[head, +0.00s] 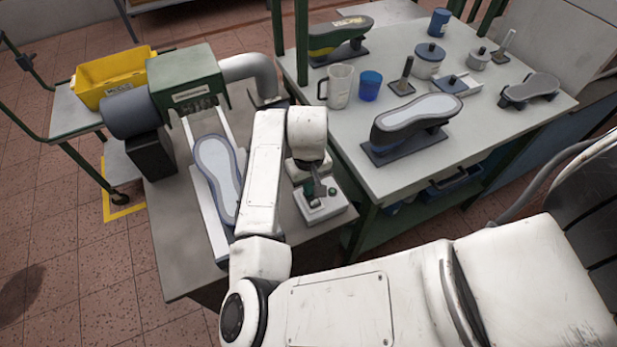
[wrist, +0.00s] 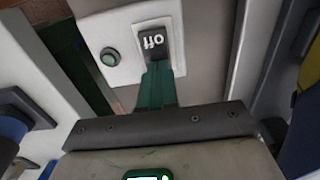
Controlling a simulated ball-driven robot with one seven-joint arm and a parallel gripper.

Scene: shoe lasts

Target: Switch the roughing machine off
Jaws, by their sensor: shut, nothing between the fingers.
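The roughing machine (head: 186,82) has a green hood and a grey motor, and stands on a bench at the left in the head view. Its pale switch box (head: 322,208) is on the bench's right side. My gripper (head: 318,194) is shut and empty over the box. In the wrist view its green fingertips (wrist: 158,68) overlap the rocker's near end; I cannot tell whether they touch it.
The table (head: 430,190) to the right holds shoe lasts (head: 410,122), a clear jug (head: 341,86), a blue cup (head: 370,86) and pots. A yellow bin (head: 112,78) sits at the far left.

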